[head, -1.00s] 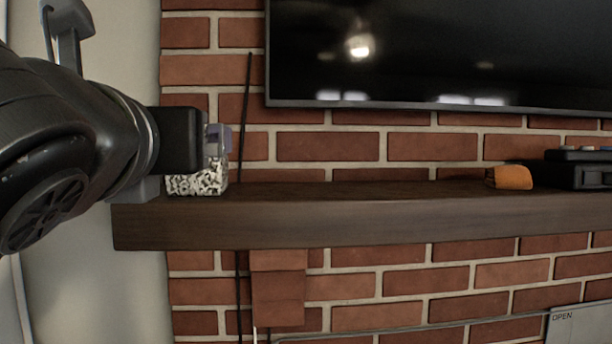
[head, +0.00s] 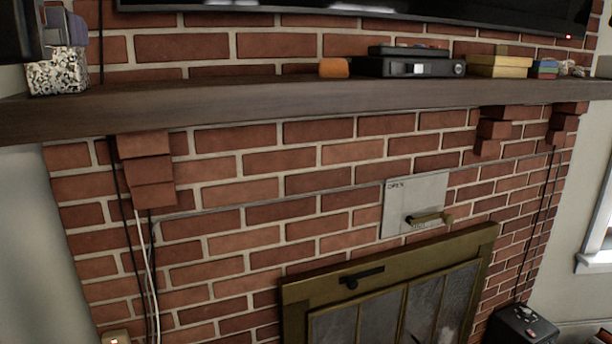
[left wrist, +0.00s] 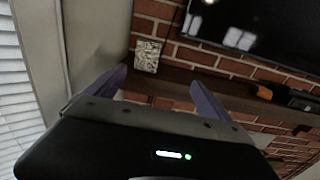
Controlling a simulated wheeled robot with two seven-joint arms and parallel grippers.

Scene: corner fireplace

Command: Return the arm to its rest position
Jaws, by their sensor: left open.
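My left gripper (left wrist: 152,80) is open and empty in the left wrist view, its two purple fingers spread wide. A black-and-white speckled box (left wrist: 147,55) shows ahead, in the gap between the fingertips. In the head view only part of my left gripper (head: 66,26) shows at the top left corner, overlapping the top of the speckled box (head: 58,73). That box stands on the left end of the wooden mantel (head: 250,103). I cannot tell the exact distance between fingers and box. My right gripper is not in view.
On the mantel lie an orange item (head: 334,67), a black device (head: 420,66), yellow boxes (head: 498,66) and small coloured items (head: 545,69). A television (head: 400,10) hangs above. Below are brickwork and a brass-framed fireplace (head: 395,305). The mantel between speckled box and orange item is clear.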

